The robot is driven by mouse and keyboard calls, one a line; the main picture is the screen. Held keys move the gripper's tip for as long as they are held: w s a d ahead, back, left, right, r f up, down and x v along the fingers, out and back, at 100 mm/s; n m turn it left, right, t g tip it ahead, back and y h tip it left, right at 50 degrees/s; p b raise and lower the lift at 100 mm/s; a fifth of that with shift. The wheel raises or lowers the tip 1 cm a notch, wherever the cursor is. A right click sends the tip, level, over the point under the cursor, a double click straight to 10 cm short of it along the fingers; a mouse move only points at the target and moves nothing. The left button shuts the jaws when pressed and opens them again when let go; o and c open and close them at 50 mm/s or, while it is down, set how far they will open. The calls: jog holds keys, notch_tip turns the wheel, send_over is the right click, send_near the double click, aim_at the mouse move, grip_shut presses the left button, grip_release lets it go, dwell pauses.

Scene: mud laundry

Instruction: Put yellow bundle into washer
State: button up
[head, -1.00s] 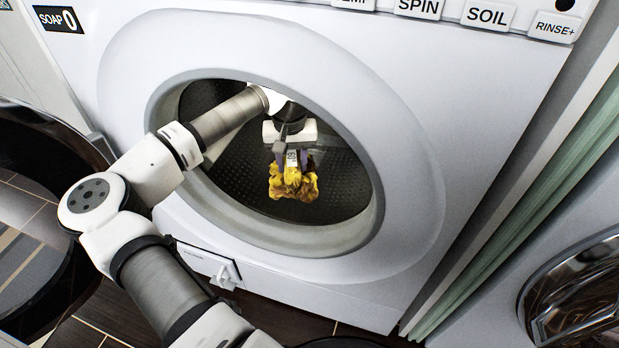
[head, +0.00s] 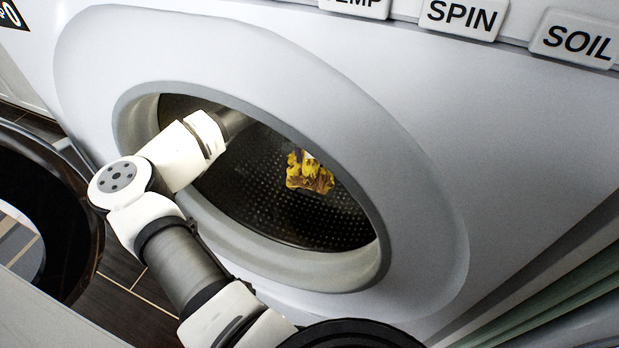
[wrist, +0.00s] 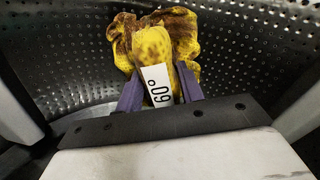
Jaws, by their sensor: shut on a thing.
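The yellow bundle (head: 309,172) is a crumpled yellow cloth with brown stains, inside the drum of the washer (head: 420,190). In the wrist view the bundle (wrist: 157,40) carries a white tag with dark digits. My gripper (wrist: 160,88) has its two purple fingers shut on the bundle's near part, around the tag. The perforated drum wall (wrist: 250,50) is behind the bundle.
The open dark round door (head: 75,200) stands at the left. Labelled buttons, including SPIN (head: 463,17), line the top of the front panel. A green strip (head: 570,295) runs at the lower right.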

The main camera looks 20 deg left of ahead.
notch_tip(320, 180, down, 6)
jog(key=shift+r+b, duration=0.1)
jog(key=shift+b, duration=0.75)
jog(key=shift+f+b, duration=0.5)
jog(key=shift+f, duration=0.15)
jog(key=o, duration=1)
jog(key=shift+r, duration=0.1)
notch_tip(320, 180, up, 9)
jog(key=p, duration=0.4)
jog(key=shift+f, duration=0.2)
